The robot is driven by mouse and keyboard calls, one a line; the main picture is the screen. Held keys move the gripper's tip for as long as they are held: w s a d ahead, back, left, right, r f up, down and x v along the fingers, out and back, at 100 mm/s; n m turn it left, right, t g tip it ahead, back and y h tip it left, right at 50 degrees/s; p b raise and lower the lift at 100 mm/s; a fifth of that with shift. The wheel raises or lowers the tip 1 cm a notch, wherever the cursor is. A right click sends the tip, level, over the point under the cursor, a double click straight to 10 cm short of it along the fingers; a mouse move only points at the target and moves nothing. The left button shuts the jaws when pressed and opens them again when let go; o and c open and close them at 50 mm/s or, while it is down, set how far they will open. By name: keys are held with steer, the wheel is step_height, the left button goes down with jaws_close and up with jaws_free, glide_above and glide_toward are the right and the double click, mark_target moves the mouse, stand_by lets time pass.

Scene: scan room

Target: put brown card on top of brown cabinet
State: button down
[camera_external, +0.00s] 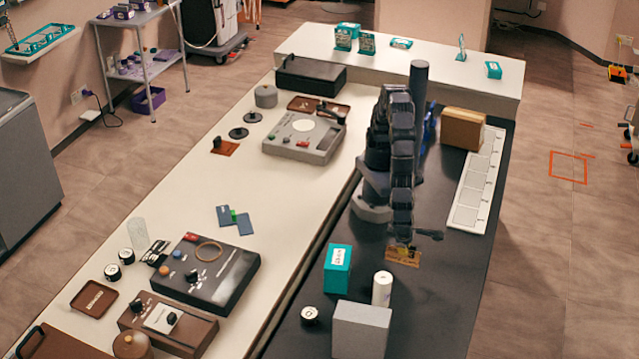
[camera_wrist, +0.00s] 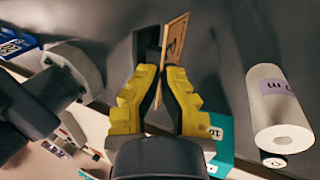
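My gripper (camera_external: 404,243) reaches down over the dark tabletop, right of the teal box. In the wrist view its yellow fingers (camera_wrist: 160,72) are closed together on a thin brown card (camera_wrist: 176,40), which stands nearly edge-on between the tips. The brown card (camera_external: 403,258) also shows just under my gripper in the external view; I cannot tell whether its lower edge touches the table. A plain brown box (camera_external: 463,129), the thing that looks most like the brown cabinet, stands at the far right end of the dark table, behind my arm. Its top looks bare.
A teal box (camera_external: 338,268), a white cylinder (camera_external: 382,288) and a grey box (camera_external: 361,330) stand close to my gripper. A white panelled strip (camera_external: 474,185) lies along the right edge. The white table (camera_external: 170,205) at left holds several devices. The dark surface right of the cylinder is clear.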

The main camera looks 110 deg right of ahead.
mark_target(403, 259)
step_height(403, 259, down, 5)
steer(key=shift+r, duration=0.1)
steer(key=c, duration=1.2)
jaws_free()
steer(key=shift+o, duration=0.2)
steer(key=v, duration=1.1)
steer(key=w+d+r+n+y, duration=0.1)
steer(key=w+d+r, duration=0.5)
steer(key=d+r+n, duration=0.2)
steer(key=d+r, duration=0.2)
steer(key=d, duration=0.6)
steer(key=d+r+n+t+y, duration=0.1)
steer(key=d+r+n, duration=0.2)
steer(key=d, duration=0.7)
step_height(403, 259, up, 2)
steer(key=shift+d+y, duration=0.3)
steer(key=s+d+n, duration=0.1)
steer(key=d, duration=0.1)
steer(key=s+d+n, duration=0.1)
steer(key=s+d, duration=0.1)
steer(key=s+d+n, duration=0.1)
steer(key=s+d, duration=0.1)
steer(key=shift+s+r+t, duration=0.1)
steer(key=shift+r+t, duration=0.3)
